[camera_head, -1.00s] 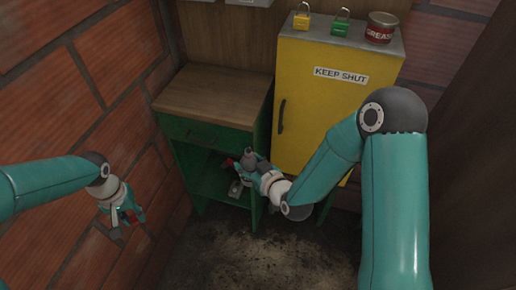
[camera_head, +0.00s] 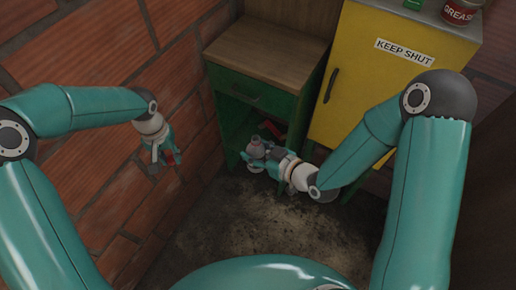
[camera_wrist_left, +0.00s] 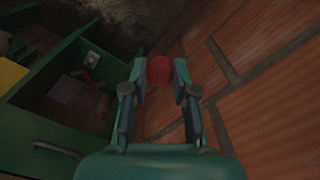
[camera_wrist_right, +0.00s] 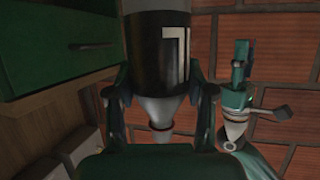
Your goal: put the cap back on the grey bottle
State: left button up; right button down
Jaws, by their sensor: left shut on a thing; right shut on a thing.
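In the right wrist view the bottle (camera_wrist_right: 158,45) fills the space between the fingers, with a dark band, a pale mark and a tapering neck. No cap shows on its neck. My left gripper (camera_head: 165,156) is shut on a small round red thing, which looks like the cap (camera_wrist_left: 160,70). It is in front of the brick wall, left of the bottle and apart from it. My left gripper also shows in the right wrist view (camera_wrist_right: 241,60).
The green cabinet with a wooden top (camera_head: 268,52) stands behind the bottle, with a red thing (camera_head: 273,130) in its open lower part. The yellow cabinet (camera_head: 370,80) is to its right, carrying a grease tin (camera_head: 459,12). The brick wall (camera_head: 100,150) is close to my left gripper.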

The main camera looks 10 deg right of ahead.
pick_arm(q)
jog(key=shift+s+a+r+n, duration=0.15)
jog(key=shift+s+a+n, duration=0.1)
jog(key=shift+s+n, duration=0.25)
jog(key=r, duration=0.1)
jog(key=d+r+n, duration=0.1)
jog(key=w+r+n, duration=0.1)
jog(key=shift+w+d+r, duration=0.1)
jog(key=shift+d+r, duration=0.2)
jog(key=shift+r, duration=0.1)
jog(key=w+d+r, duration=0.2)
jog(key=d+r, duration=0.3)
jog(key=d, duration=0.2)
notch_tip(320, 180, up, 7)
jog(key=m, duration=0.2)
send_over(256, 138)
jog(key=shift+f, duration=0.15)
jog(key=shift+f, duration=1.95)
